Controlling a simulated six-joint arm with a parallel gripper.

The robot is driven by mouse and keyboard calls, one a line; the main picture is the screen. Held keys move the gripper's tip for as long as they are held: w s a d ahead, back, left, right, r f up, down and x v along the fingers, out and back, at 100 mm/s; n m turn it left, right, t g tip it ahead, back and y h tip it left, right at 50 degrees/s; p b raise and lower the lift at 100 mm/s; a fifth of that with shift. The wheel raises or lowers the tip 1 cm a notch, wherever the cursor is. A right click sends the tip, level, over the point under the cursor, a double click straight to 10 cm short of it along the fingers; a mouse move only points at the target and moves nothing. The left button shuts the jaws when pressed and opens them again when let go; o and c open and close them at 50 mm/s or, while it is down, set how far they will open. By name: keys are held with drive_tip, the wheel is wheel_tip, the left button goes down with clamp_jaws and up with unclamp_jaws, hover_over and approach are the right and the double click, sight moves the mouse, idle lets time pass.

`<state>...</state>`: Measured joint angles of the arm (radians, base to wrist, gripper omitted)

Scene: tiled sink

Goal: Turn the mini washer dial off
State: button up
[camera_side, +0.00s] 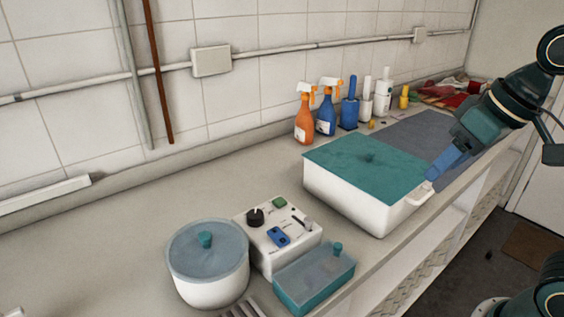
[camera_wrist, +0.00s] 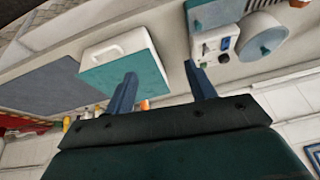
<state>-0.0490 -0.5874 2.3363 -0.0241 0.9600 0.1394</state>
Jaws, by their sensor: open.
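The mini washer is a white control box (camera_side: 278,238) on the counter, between a lidded round pot and a small teal box. A black dial (camera_side: 255,217) sits on its top at the left, beside a green button, a blue switch and a small slider. The control box also shows in the wrist view (camera_wrist: 213,46), where the dial is too small to read. My gripper (camera_side: 440,163) is at the right, by the handle of the large teal-lidded box and well away from the dial. In the wrist view its two blue fingers (camera_wrist: 160,88) are apart with nothing between them.
The large white box with a teal lid (camera_side: 365,165) stands between my gripper and the control box. The round pot (camera_side: 208,262) and small teal box (camera_side: 314,278) flank the controls closely. Spray bottles (camera_side: 305,118) stand along the wall. The counter at left is clear.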

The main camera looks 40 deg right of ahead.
drive_tip(key=w+a+r+m+g, duration=0.1)
drive_tip(key=w+a+r, duration=0.2)
drive_tip(key=w, duration=0.4)
drive_tip(key=m+g, duration=0.4)
hover_over(255, 213)
wheel_tip(255, 213, down, 6)
drive_tip(key=r, duration=0.1)
drive_tip(key=shift+s+d+f, duration=0.25)
drive_tip(key=shift+s+d, duration=0.05)
drive_tip(key=shift+d, duration=0.15)
drive_tip(key=f, duration=1.3)
drive_tip(key=shift+w+a+f, duration=0.2)
drive_tip(key=shift+a+f, duration=0.2)
drive_tip(key=c, duration=1)
drive_tip(key=shift+o, duration=0.2)
